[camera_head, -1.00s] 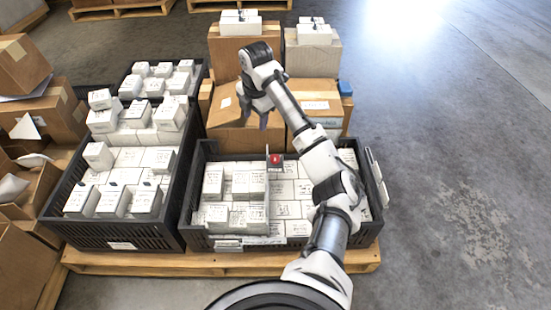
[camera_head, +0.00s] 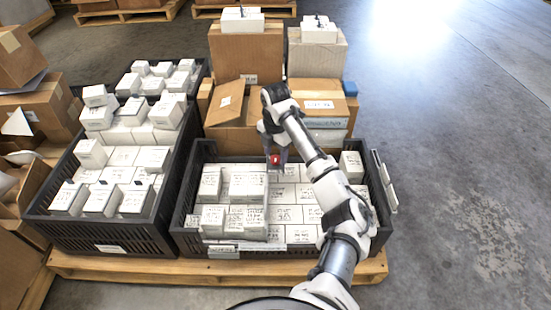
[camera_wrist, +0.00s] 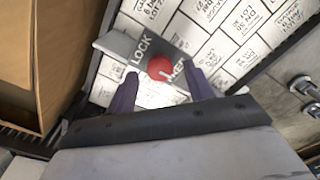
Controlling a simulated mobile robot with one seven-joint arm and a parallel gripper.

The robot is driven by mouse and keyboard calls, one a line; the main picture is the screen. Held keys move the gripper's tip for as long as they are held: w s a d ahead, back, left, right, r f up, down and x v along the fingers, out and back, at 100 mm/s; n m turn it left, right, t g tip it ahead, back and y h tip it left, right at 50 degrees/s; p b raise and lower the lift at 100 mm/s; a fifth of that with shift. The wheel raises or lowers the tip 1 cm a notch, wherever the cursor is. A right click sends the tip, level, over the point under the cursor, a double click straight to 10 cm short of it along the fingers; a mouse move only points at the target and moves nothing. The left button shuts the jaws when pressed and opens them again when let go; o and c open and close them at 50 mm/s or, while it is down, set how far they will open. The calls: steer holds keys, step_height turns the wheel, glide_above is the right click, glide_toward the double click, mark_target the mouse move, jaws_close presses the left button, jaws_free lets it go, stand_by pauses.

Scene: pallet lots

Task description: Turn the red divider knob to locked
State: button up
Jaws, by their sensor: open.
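The red divider knob (camera_head: 275,160) sits on the divider inside the right black crate (camera_head: 183,205). In the wrist view the round red knob (camera_wrist: 160,68) is on a grey plate (camera_wrist: 118,45) lettered "LOCK" on one side, with a second word partly hidden on the other. A pale mark on the knob points towards the partly hidden word. My gripper (camera_wrist: 164,78) is open, its two purple-grey fingers apart on either side below the knob in the wrist view. It also shows at the knob in the head view (camera_head: 275,157). I cannot tell whether the fingers touch the knob.
White boxes (camera_head: 245,188) fill the crate around the divider. Cardboard boxes (camera_head: 245,60) stand close behind. A second black crate (camera_head: 130,235) of white boxes stands on the left. Open floor (camera_head: 460,170) lies to the right of the pallet (camera_head: 210,268).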

steer(key=shift+f, duration=0.6)
steer(key=c, duration=1)
steer(key=shift+o, duration=0.2)
